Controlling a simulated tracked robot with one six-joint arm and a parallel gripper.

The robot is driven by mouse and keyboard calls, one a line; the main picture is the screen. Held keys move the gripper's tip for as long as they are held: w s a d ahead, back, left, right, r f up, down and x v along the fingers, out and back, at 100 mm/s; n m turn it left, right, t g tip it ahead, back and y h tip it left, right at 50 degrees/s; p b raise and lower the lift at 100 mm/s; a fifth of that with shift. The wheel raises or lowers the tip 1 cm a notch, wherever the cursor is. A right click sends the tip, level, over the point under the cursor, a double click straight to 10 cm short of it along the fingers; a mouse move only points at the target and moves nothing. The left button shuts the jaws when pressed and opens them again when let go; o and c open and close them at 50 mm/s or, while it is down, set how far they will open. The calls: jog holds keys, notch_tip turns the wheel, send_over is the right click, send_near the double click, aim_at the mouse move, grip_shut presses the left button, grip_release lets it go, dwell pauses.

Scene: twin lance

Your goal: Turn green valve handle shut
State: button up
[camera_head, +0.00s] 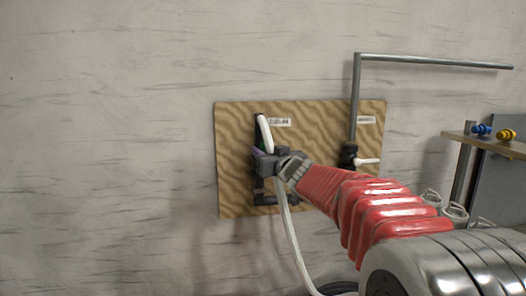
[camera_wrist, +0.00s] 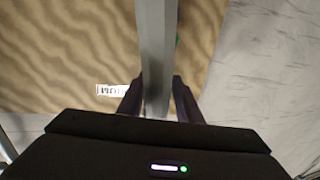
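A small patch of green (camera_head: 262,144), apparently part of the green valve handle, shows at the left pipe fitting on the wooden board. In the wrist view only a sliver of green (camera_wrist: 178,41) shows beside the white hose. Most of the handle is hidden by my gripper and the hose. My gripper (camera_head: 262,158) is at this left fitting. In the wrist view its dark fingers (camera_wrist: 158,98) stand apart on either side of the white hose (camera_wrist: 156,50). I cannot tell whether they grip the hose, the handle or nothing.
The wavy-grained board (camera_head: 234,180) hangs on a pale wall. The white hose (camera_head: 289,232) runs from the left fitting down past my gripper. A right valve with a white handle (camera_head: 368,161) joins a grey pipe (camera_head: 356,95). A shelf (camera_head: 480,143) stands at far right.

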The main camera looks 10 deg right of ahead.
jog(key=shift+w+a, duration=0.15)
jog(key=shift+w, duration=0.75)
jog(key=shift+c, duration=0.4)
grip_shut()
